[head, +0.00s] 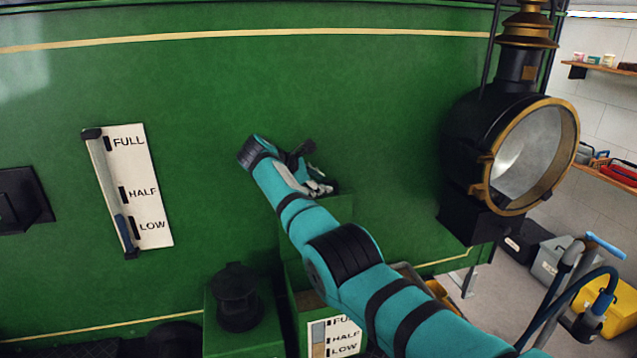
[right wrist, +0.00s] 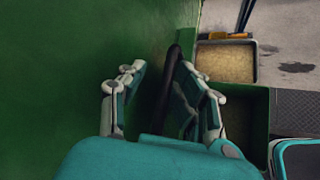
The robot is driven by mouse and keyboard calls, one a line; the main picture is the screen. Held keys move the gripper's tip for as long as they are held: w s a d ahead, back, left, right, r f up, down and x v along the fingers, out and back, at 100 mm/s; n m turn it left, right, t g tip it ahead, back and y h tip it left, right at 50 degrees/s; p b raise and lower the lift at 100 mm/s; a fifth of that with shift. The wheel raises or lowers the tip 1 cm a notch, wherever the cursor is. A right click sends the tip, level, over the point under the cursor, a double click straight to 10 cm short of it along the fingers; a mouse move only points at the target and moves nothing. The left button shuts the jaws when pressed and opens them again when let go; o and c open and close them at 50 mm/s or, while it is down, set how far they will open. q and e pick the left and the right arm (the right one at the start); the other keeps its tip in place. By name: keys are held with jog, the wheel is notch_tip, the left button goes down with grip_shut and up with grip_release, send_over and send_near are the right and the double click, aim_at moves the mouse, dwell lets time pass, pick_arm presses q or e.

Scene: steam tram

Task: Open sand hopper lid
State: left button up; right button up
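The sand hopper is a green box (head: 293,306) low against the tram side, with a level gauge on its front. Its green lid (head: 343,206) looks raised, close to the tram wall, partly hidden by my right arm. My right gripper (head: 318,180) is at the top of the lid. In the right wrist view its two fingers (right wrist: 160,100) are apart, with a dark handle bar (right wrist: 168,85) between them, nearer the right finger. I cannot tell if they touch it. The hopper's open inside (right wrist: 240,105) shows beside the right finger. My left gripper is out of view.
A large black and brass headlamp (head: 528,155) juts out at the right. A black lamp-like object (head: 238,298) stands on a green box left of the hopper. A tray of sand (right wrist: 228,63) lies beyond the hopper. A wall gauge (head: 138,188) is at left.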

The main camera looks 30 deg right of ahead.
jog(key=v, duration=1.2)
